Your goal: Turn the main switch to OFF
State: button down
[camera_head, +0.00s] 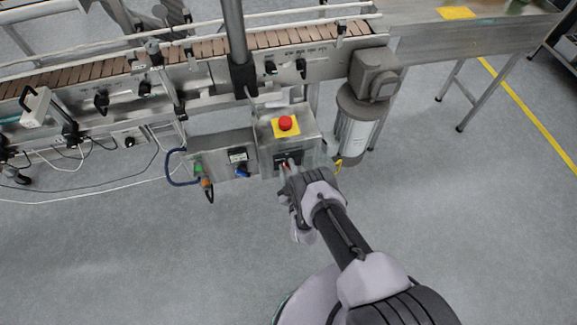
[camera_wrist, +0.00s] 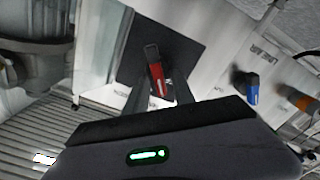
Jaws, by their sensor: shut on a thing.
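The main switch is a red handle (camera_wrist: 157,78) on a square black plate (camera_wrist: 180,52) in the wrist view. The handle leans slightly from the plate's upright line in that view. My gripper (camera_wrist: 160,97) is shut on the red handle, with one finger on each side of it. In the head view my gripper (camera_head: 287,167) reaches the front of the grey control box (camera_head: 271,146), below the emergency stop. There the gripper mostly hides the switch. The ON and OFF marks are too blurred to read.
A red emergency-stop button (camera_head: 285,123) on a yellow plate sits on top of the box. To the left is a box with a blue switch (camera_head: 241,171) and an orange knob (camera_head: 205,183). A grey motor (camera_head: 356,122) stands close on the right. The floor in front is clear.

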jog(key=n, duration=0.5)
jog(key=shift+a+f+n, duration=0.25)
jog(key=shift+a+n, duration=0.05)
jog(key=n, duration=0.4)
jog(key=shift+f+n, duration=0.3)
jog(key=shift+n, duration=0.3)
jog(key=c, duration=1.1)
grip_release()
jog(key=shift+f, duration=0.1)
jog(key=shift+o, duration=0.2)
jog(key=shift+f, duration=0.1)
